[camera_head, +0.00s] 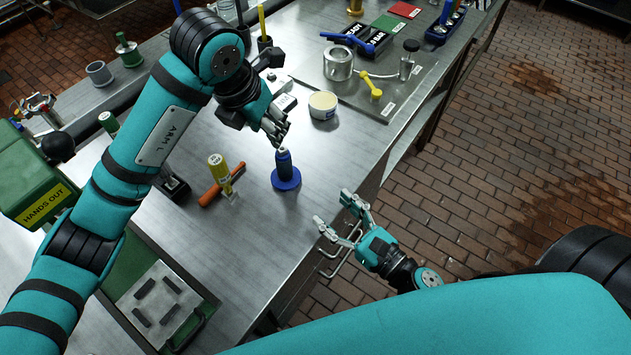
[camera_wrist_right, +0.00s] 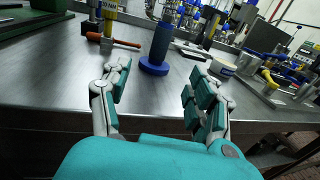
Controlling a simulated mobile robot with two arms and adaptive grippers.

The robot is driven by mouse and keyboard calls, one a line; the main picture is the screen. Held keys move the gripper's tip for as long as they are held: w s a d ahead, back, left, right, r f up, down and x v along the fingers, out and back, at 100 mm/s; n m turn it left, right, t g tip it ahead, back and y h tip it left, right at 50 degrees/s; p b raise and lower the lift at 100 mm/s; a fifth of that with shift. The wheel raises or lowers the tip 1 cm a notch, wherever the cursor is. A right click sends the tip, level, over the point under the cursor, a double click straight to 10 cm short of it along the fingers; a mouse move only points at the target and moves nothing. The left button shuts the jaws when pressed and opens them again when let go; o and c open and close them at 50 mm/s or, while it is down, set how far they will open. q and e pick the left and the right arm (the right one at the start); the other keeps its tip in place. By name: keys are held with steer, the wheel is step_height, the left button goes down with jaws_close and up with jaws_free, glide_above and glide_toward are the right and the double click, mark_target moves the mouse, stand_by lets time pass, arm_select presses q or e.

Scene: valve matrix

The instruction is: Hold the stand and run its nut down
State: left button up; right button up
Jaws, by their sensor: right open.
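The stand (camera_head: 284,165) is upright on the steel bench, with a dark blue column on a wider bright blue round base. It also shows in the right wrist view (camera_wrist_right: 162,42), ahead of and between my fingers. A separate nut cannot be made out; the top is small in view. My right gripper (camera_head: 333,207) is open and empty at the bench's front edge, to the right of and below the stand, apart from it. It also shows open in the wrist view (camera_wrist_right: 158,72). My left gripper (camera_head: 275,133) hangs just above and left of the stand's top; its opening is unclear.
A metal plate (camera_head: 372,104) carries a steel cylinder and yellow handle. The bench edge has a metal rail (camera_head: 341,250). Bench in front is clear.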

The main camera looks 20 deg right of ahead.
mark_target(289, 170)
steer(key=x, duration=1.6)
steer(key=shift+w+a, duration=0.1)
steer(key=shift+w, duration=0.25)
jaws_close()
